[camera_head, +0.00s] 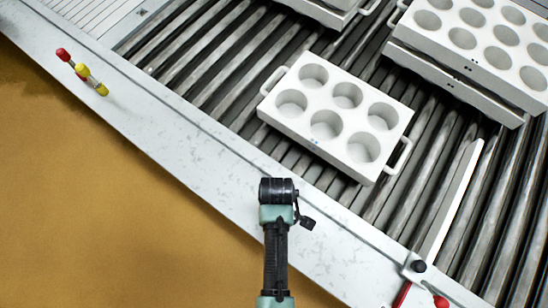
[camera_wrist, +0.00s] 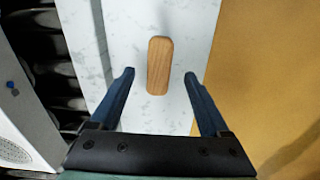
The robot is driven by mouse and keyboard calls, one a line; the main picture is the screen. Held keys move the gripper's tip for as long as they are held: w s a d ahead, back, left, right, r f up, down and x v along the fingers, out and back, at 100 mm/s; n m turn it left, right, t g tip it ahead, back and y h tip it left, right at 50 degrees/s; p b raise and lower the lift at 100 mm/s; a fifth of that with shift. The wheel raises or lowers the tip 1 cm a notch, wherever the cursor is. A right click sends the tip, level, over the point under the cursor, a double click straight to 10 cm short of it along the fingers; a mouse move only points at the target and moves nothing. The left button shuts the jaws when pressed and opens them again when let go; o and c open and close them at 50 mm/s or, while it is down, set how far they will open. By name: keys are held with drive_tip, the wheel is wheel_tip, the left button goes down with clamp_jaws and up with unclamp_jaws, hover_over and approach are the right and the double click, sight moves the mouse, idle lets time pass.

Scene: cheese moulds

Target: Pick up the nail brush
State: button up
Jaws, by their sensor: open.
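The nail brush (camera_wrist: 159,66) shows in the wrist view as a small oblong block of light brown wood with rounded ends. It lies on the pale marbled ledge, and only its wooden top can be seen. My gripper (camera_wrist: 159,76) is open, with its two blue fingers apart to the left and right of the near part of the brush in the picture. I see no finger touching it. The height between fingertips and ledge is hard to tell. In the head view my arm reaches over the ledge, and neither the brush nor the fingers can be made out.
The pale ledge (camera_head: 160,118) runs between the ochre floor and a roller conveyor (camera_head: 215,60). A white six-hole mould (camera_head: 322,130) stands on the rollers near my arm. Larger moulds (camera_head: 470,45) are stacked top right. Red and yellow fittings (camera_head: 92,82) sit on the ledge, upper left.

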drive_tip(key=shift+w+a+f, duration=0.1)
drive_tip(key=shift+f, duration=2.05)
clamp_jaws()
